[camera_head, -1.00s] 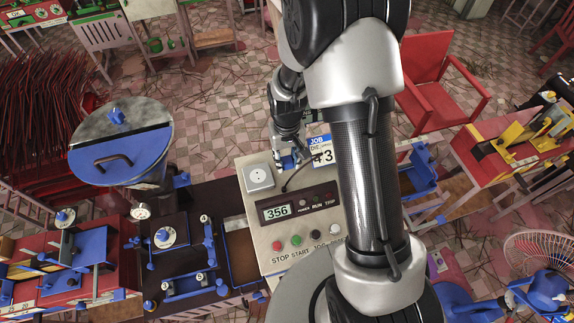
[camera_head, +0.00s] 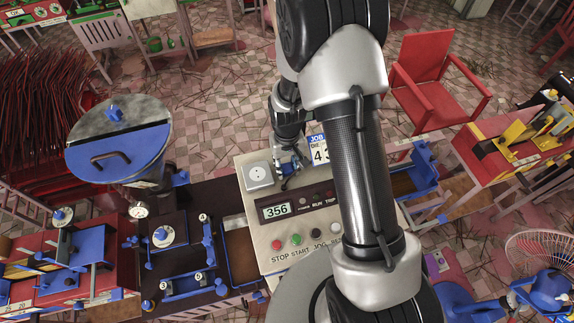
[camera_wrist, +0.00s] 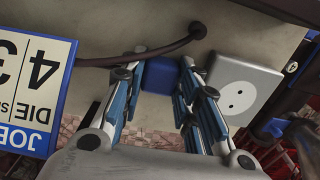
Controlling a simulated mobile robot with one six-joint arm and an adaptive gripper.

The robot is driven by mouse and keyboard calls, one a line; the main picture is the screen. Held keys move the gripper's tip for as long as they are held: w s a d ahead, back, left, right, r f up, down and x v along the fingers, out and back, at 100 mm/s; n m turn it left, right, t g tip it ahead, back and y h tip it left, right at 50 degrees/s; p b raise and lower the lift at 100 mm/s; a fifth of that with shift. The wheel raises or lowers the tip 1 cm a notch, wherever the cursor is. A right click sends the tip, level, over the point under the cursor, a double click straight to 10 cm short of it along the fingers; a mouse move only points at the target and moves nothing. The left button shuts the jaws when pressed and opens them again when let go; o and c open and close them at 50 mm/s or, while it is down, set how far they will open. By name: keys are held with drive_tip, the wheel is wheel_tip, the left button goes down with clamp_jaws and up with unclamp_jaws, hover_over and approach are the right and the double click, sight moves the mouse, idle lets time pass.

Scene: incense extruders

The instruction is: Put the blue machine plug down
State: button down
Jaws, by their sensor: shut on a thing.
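The blue machine plug (camera_wrist: 160,75) shows in the wrist view as a blue block between the fingertips. My gripper (camera_wrist: 157,78) is shut on it. A dark cable (camera_wrist: 145,54) passes close behind the plug and runs to a hole in the pale panel. The white socket (camera_wrist: 237,88) with two holes is just right of the gripper, apart from the plug. In the head view my gripper (camera_head: 288,166) is low over the control box's top, right of the socket (camera_head: 258,176). The plug itself is not clear there.
The cream control box (camera_head: 247,210) has a 356 display (camera_head: 278,211) and several coloured buttons. A JOB/DIE card (camera_head: 317,149) stands close to the gripper; it is large at the left of the wrist view (camera_wrist: 38,85). My arm hides the box's right side.

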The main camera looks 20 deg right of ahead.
drive_tip(key=c, duration=1.2)
unclamp_jaws()
drive_tip(key=shift+r+p, duration=0.6)
wheel_tip(320, 180, up, 12)
drive_tip(key=r, duration=0.1)
wheel_tip(320, 180, up, 14)
drive_tip(key=t, duration=0.2)
hover_over(287, 167)
drive_tip(key=s, duration=0.9)
drive_tip(key=s+r+t, duration=0.1)
drive_tip(key=s, duration=0.3)
drive_tip(key=s+r, duration=0.2)
drive_tip(key=s, duration=0.2)
drive_tip(key=s+r+t, duration=0.1)
drive_tip(key=s+r, duration=0.1)
drive_tip(key=s, duration=0.2)
drive_tip(key=shift+s+r+t, duration=0.2)
drive_tip(key=shift+r+t, duration=0.05)
drive_tip(key=shift+t, duration=0.05)
